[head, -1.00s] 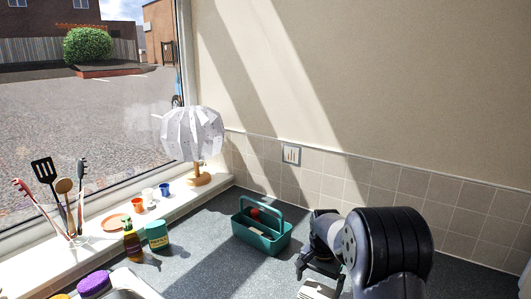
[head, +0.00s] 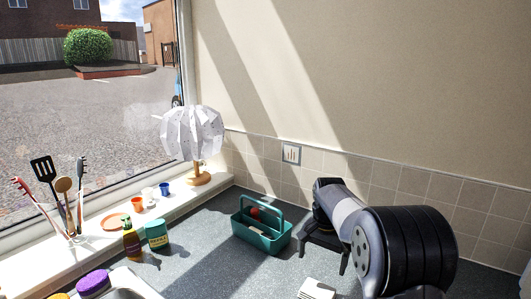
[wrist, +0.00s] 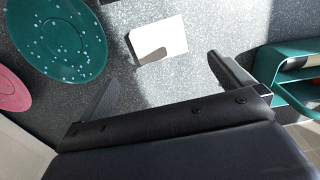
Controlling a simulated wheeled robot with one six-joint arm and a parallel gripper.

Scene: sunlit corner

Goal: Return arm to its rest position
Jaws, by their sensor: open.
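My gripper (head: 323,250) hangs over the worktop at the right of the head view, just right of the green caddy. It is open, with its two fingers spread and nothing between them. In the wrist view my gripper (wrist: 165,88) shows its fingers apart above the grey speckled worktop (wrist: 185,85). My arm reaches in from the lower right of the head view and is bent at the elbow.
A green caddy (head: 262,241) stands close left of my gripper. A white rectangular object (head: 317,289) lies nearer me. The wrist view shows a teal speckled plate (wrist: 60,75) and a pink plate (wrist: 15,95). A lamp (head: 193,135) stands on the sill.

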